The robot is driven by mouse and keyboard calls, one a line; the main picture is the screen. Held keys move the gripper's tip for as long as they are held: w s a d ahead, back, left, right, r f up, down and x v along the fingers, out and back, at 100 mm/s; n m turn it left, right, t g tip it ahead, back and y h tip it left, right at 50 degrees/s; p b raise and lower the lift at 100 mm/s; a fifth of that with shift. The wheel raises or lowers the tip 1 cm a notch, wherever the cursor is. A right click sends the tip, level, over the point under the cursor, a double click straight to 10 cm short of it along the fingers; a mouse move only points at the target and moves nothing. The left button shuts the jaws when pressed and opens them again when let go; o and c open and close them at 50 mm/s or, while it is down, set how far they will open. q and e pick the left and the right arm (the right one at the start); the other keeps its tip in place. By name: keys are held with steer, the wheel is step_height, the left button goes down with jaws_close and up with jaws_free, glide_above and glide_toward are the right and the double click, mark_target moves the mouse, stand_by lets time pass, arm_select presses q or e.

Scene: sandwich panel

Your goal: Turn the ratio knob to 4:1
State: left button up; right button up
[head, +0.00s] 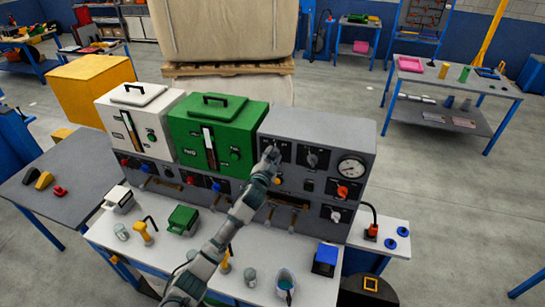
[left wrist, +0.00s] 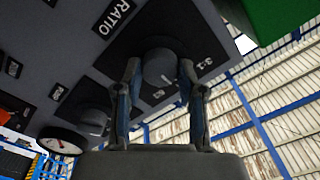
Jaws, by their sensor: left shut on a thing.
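The ratio knob (left wrist: 158,66) is a dark round knob on a black plate in the left wrist view. The "RATIO" label (left wrist: 114,17) and the "3:1" mark (left wrist: 187,70) are readable beside it; a smaller mark near the knob is not clear. A short pale line shows on the knob's face. My left gripper (head: 269,160) reaches the upper left of the grey control panel (head: 325,133) and largely covers the knob in the head view. Its two fingers are closed on opposite sides of the knob. My right gripper is not in view.
Close by are a second black knob (head: 312,159), a pressure gauge (head: 352,167) and an orange-red knob (head: 342,191). A green hopper unit (head: 218,130) and a white one (head: 139,120) stand left of the panel. Cups and small tools lie on the bench in front.

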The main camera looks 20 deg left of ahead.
arm_select(q)
steer(key=shift+f, duration=0.2)
steer(key=o, duration=0.9)
steer(key=shift+o, duration=1.3)
steer(key=shift+w, duration=0.3)
steer(key=shift+s+a, duration=0.1)
steer(key=shift+s, duration=0.15)
steer(key=s, duration=1.1)
steer(key=shift+s+a, duration=0.15)
steer(key=shift+a, duration=0.1)
steer(key=shift+f, duration=0.1)
